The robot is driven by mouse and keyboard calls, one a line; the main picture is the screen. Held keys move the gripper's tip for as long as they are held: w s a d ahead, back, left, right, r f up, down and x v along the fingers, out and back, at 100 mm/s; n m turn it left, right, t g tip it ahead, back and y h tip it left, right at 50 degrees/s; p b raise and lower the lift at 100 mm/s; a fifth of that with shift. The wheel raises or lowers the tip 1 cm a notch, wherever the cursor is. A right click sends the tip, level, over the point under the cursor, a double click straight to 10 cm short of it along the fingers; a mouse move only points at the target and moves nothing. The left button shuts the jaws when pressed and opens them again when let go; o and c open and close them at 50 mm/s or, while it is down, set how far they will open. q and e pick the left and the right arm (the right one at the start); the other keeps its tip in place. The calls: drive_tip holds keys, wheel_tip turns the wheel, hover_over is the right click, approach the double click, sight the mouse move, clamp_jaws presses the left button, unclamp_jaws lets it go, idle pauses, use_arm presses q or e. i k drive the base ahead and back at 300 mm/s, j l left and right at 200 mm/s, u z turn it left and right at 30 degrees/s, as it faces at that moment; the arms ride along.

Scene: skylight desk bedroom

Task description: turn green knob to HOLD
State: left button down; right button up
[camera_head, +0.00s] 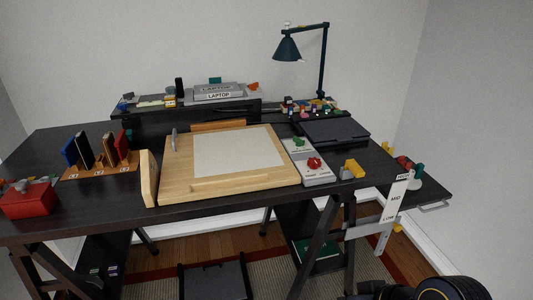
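The green knob (299,142) sits on the far part of a light grey control panel (321,180) on the desk, right of the wooden drawing board. A red knob (314,163) sits nearer on the same panel. Small markings around the knobs are too small to read, so I cannot tell which setting the green knob points to. Neither of my grippers shows. Only a dark, rounded part of my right arm, with a yellow ring, is at the bottom right, well apart from the panel.
The wooden drawing board (175,190) fills the desk's middle. A yellow block-like item (353,169) lies right of the panel, and a dark flat slab (333,131) behind it. A lamp (287,49) stands at the back. A white upright scale (397,199) stands at the right edge.

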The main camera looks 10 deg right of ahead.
sight(299, 142)
drive_tip(key=i+l+u, duration=0.3)
drive_tip(key=i+l, duration=0.25)
drive_tip(key=i+l+u, duration=0.3)
drive_tip(key=i+l, duration=0.4)
